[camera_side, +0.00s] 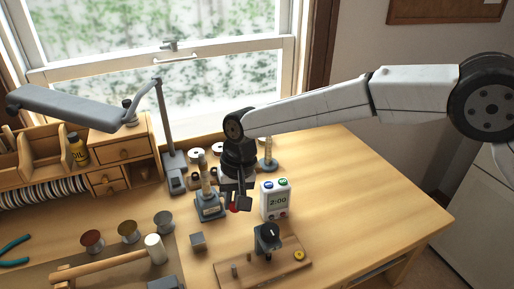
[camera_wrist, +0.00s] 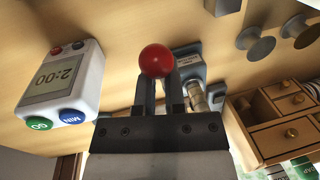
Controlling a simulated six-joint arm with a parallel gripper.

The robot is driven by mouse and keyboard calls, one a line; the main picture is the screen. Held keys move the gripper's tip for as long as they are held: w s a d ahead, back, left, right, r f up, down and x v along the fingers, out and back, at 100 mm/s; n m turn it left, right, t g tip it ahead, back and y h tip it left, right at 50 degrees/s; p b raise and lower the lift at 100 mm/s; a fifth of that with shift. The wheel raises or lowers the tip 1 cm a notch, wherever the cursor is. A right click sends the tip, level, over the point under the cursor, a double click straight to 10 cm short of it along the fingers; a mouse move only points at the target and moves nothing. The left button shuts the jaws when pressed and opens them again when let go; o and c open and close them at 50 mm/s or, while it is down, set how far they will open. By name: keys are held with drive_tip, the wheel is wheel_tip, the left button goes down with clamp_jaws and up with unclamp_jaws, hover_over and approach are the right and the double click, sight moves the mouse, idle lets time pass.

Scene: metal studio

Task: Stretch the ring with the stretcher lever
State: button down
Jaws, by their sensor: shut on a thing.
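The ring stretcher (camera_side: 210,208) stands on the bench, with a blue-grey base and an upright stepped mandrel. Part of it shows behind my fingers in the wrist view (camera_wrist: 188,56). The lever's red ball knob (camera_wrist: 156,60) sits at my fingertips, and a bit of it shows in the side view (camera_side: 234,208). My gripper (camera_wrist: 157,82) is shut on the knob, pointing down just right of the stretcher in the side view. I cannot make out the ring. The lever's rod is hidden.
A white timer (camera_side: 276,200) reading 2:00 stands close to the right of my gripper. A wooden board with a small fixture (camera_side: 267,238) lies in front. A mallet (camera_side: 112,265), several metal cups and a lamp (camera_side: 165,130) are to the left. The bench's right side is clear.

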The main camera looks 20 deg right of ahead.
drive_tip(key=shift+w+r+g, duration=0.35)
drive_tip(key=shift+w+g, duration=0.05)
drive_tip(key=shift+g, duration=0.1)
drive_tip(key=shift+w+r, duration=0.55)
drive_tip(key=shift+r, duration=0.1)
drive_tip(key=shift+w+r, duration=0.8)
drive_tip(key=shift+w, duration=0.3)
drive_tip(key=c, duration=0.7)
unclamp_jaws()
drive_tip(key=shift+s+f, duration=0.1)
